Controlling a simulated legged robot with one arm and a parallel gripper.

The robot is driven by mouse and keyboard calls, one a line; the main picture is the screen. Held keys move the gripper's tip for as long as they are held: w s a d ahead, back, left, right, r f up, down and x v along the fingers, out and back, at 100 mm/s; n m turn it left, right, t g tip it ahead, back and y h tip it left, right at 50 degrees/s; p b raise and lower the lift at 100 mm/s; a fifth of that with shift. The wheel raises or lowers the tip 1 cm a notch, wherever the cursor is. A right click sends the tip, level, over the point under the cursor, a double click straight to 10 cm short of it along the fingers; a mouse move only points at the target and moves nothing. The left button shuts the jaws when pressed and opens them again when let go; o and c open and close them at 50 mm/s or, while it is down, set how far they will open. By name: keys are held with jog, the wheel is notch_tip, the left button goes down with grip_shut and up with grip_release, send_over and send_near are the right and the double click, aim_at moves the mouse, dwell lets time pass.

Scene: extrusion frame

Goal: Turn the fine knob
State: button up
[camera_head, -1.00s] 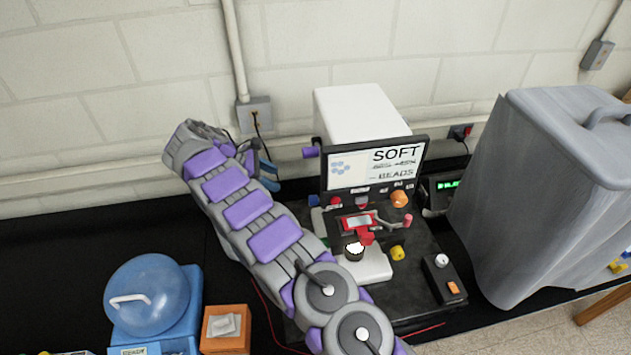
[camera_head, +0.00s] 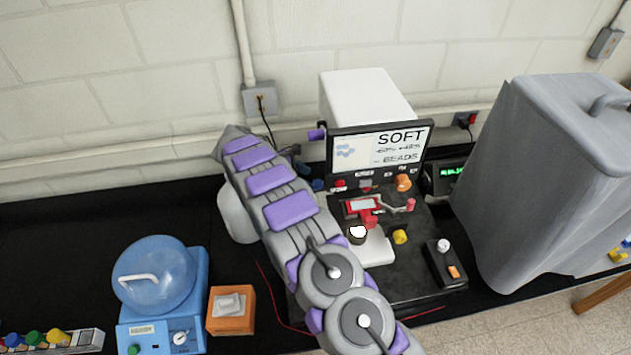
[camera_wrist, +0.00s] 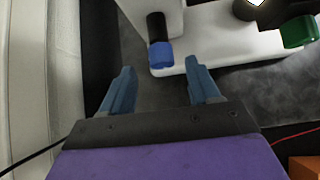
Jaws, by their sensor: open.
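A blue-ended knob on a black shaft (camera_wrist: 161,54) stands out from a white body in the wrist view. I cannot read a label that marks it as the fine knob. My gripper (camera_wrist: 160,68) is open and empty, with its two blue fingers apart. The blue knob lies just beyond the fingertips, between their lines, and I see no contact. A green knob (camera_wrist: 299,31) is at the upper right.
The machine's screen (camera_head: 380,147) reads SOFT and BEADS. Orange (camera_head: 403,182) and yellow (camera_head: 400,237) knobs are on its right side. A large grey covered object (camera_head: 535,180) stands right. A blue device with a dome (camera_head: 155,275) and an orange box (camera_head: 231,310) are at front left.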

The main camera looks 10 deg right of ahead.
aim_at(314, 181)
jog(key=x, duration=0.5)
jog(key=shift+d+r, duration=0.1)
jog(key=shift+r, duration=0.05)
jog(key=shift+a, duration=0.3)
jog(key=shift+c, duration=1.2)
jog(key=shift+a, duration=1.05)
jog(key=c, duration=0.4)
jog(key=shift+d, duration=0.25)
jog(key=c, duration=0.4)
jog(key=shift+s+d, duration=0.1)
jog(key=shift+d, duration=0.25)
